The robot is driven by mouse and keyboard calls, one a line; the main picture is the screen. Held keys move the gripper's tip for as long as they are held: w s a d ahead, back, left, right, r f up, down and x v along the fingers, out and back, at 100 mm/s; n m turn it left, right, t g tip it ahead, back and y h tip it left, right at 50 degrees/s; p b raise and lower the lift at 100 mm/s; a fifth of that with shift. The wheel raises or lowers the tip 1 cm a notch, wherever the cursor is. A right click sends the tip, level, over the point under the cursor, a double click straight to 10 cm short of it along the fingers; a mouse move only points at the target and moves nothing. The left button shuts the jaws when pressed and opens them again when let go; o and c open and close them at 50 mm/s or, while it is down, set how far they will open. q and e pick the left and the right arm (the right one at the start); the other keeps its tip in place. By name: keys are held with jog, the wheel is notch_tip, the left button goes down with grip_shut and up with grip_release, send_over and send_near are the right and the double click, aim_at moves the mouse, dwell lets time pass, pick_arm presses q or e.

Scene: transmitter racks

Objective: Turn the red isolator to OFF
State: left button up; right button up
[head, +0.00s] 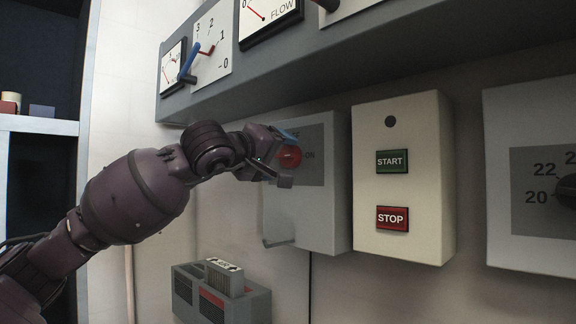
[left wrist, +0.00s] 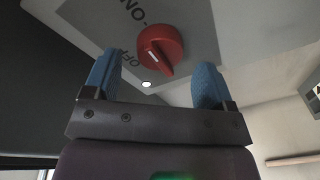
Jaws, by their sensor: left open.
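The red isolator (head: 290,156) is a round red knob with a raised grip on a grey plate, on the front of a pale box (head: 330,225). "ON" is printed to its right; a partly hidden label is above it. In the left wrist view the red knob (left wrist: 161,48) shows a white line on its grip, with "ON" and "OFF" beside it. I cannot tell which label the line points to. My left gripper (head: 284,158) is open in front of the knob. In the left wrist view its blue fingers (left wrist: 156,84) are apart, with the knob beyond them. My right gripper is not in view.
A box with green START (head: 392,161) and red STOP (head: 392,218) buttons stands right of the isolator box. A gauge panel (head: 270,75) overhangs above. A grey unit (head: 222,295) is below. A numbered dial box (head: 530,240) is at far right.

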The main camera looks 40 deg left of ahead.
pick_arm(q)
jog(key=shift+w+f+b, duration=0.2)
jog(key=shift+w+b, duration=0.1)
jog(key=shift+w, duration=0.55)
jog(key=shift+w+r, duration=0.15)
jog(key=shift+w, duration=0.1)
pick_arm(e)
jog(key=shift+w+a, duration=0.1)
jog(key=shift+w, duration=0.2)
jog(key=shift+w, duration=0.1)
pick_arm(q)
jog(key=shift+c, duration=0.3)
jog(key=c, duration=0.9)
jog(key=shift+o, duration=0.2)
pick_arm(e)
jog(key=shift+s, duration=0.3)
